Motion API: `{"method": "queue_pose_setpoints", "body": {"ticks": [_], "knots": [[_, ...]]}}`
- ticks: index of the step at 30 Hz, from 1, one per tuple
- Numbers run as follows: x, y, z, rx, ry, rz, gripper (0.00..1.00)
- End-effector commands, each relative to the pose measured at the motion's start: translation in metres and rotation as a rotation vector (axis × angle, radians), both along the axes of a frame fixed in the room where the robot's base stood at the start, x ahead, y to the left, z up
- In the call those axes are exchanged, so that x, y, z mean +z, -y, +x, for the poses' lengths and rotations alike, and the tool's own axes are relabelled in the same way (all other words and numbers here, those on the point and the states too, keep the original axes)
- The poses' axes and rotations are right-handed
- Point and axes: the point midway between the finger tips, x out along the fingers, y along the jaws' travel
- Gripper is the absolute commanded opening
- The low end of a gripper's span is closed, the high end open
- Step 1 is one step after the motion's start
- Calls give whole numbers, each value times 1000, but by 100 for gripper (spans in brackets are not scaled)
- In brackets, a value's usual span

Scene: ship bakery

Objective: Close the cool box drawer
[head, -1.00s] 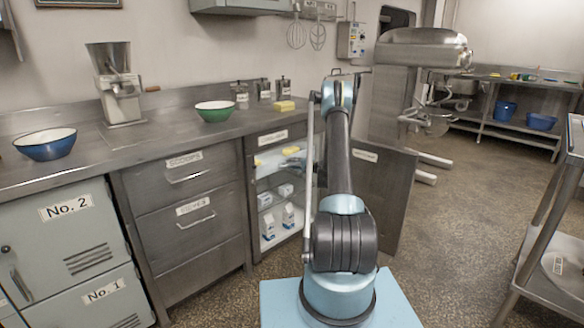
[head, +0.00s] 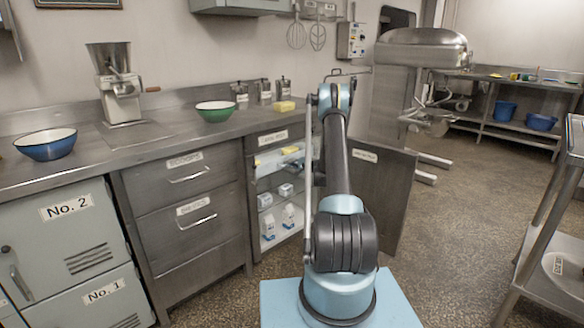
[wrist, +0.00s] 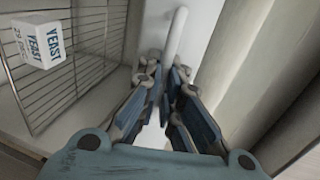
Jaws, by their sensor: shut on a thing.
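The cool box (head: 272,136) is a cabinet under the right end of the counter, with a label on its top front strip. Its door (head: 372,195) stands open to the right. Inside are pale shelves with small boxes and yellow blocks. My gripper is hidden behind my arm in the head view. In the wrist view, my gripper (wrist: 167,88) is shut on a pale rounded bar (wrist: 176,35), which looks like a handle. A wire rack (wrist: 75,75) is to its left, with a white yeast box (wrist: 40,45) on it. How far the drawer is out cannot be told.
The counter holds a blue bowl (head: 46,145), a green bowl (head: 215,111) and a grinder (head: 119,85). Closed steel drawers (head: 190,205) are left of the cool box. A mixer (head: 420,50) stands behind, and a metal rack (head: 560,220) at right. The floor between is clear.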

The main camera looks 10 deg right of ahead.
Motion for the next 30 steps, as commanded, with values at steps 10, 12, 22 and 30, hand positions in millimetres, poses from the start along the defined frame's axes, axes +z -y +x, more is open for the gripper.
{"method": "queue_pose_setpoints", "body": {"ticks": [10,12,22,30], "knots": [[-1,-17,23,0,0,-3,0],[-1,-18,24,0,0,-2,0],[0,-18,23,2,0,-1,26],[0,-16,21,1,0,-1,26]]}}
